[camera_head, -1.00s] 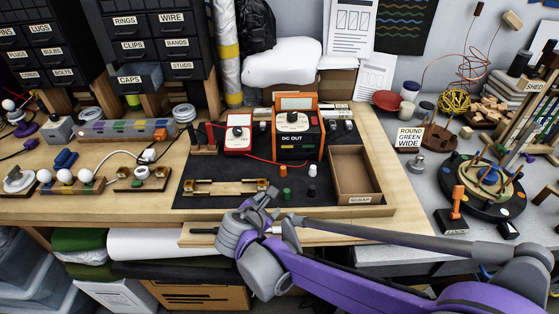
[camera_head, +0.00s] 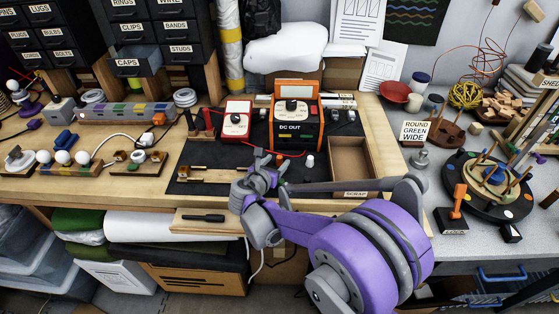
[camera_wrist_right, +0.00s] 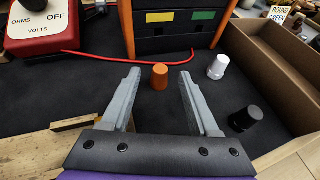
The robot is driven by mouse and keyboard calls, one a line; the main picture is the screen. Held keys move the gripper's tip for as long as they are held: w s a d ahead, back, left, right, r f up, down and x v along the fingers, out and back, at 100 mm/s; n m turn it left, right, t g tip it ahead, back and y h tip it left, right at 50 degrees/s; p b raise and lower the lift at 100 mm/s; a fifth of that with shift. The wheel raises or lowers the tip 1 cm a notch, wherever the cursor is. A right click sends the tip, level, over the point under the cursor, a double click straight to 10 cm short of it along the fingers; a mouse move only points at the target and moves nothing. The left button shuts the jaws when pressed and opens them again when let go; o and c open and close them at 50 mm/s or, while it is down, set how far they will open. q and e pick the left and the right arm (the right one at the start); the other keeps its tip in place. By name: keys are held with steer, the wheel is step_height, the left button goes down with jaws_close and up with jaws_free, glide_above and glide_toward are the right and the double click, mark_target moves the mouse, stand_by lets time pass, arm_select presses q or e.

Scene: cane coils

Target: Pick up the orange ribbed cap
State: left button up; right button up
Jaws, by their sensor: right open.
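The orange ribbed cap (camera_wrist_right: 160,76) stands upright on the dark mat (camera_wrist_right: 100,75) in the right wrist view. It is centred between the fingertips of my right gripper (camera_wrist_right: 160,84), apart from both fingers. The gripper is open and empty. In the head view my right gripper (camera_head: 267,163) is low over the mat, in front of the orange meter, and the cap is small and largely hidden by it. My left gripper is not in view.
The orange meter (camera_head: 296,126) stands behind the caps, with a red meter (camera_head: 236,122) to its left. A red lead (camera_wrist_right: 120,59) lies behind the orange cap. The scrap box (camera_head: 350,160) walls the right side. A wooden fixture (camera_head: 207,175) lies left.

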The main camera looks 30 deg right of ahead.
mark_target(279, 160)
steer(key=x, duration=0.3)
steer(key=shift+w+d+f, duration=0.1)
jaws_close()
